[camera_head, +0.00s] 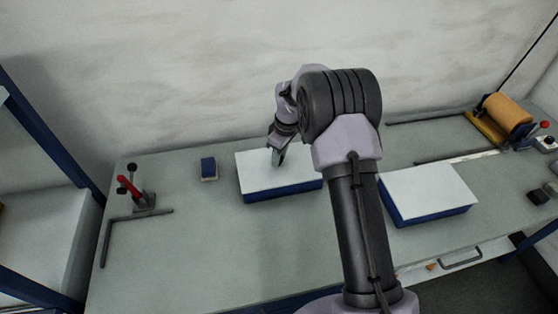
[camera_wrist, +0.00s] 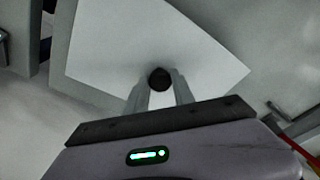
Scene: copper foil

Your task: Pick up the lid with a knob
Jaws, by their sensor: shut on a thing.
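The lid (camera_wrist: 115,40) is a flat white panel with a round dark knob (camera_wrist: 159,79), seen in the wrist view. My gripper (camera_wrist: 159,88) is shut on the knob, with one finger on each side of it. In the head view, the white lid (camera_head: 258,176) lies on a blue box (camera_head: 285,193) left of my arm. My gripper (camera_head: 277,157) points down at it, and the knob is hidden there. Whether the lid is still resting on the box or slightly raised, I cannot tell.
A second white-topped blue box (camera_head: 430,190) stands right of my arm. A small blue block (camera_head: 208,167) and a red-handled clamp (camera_head: 130,187) with an angled metal bar are at the left. An orange roll (camera_head: 507,112) is at the far right.

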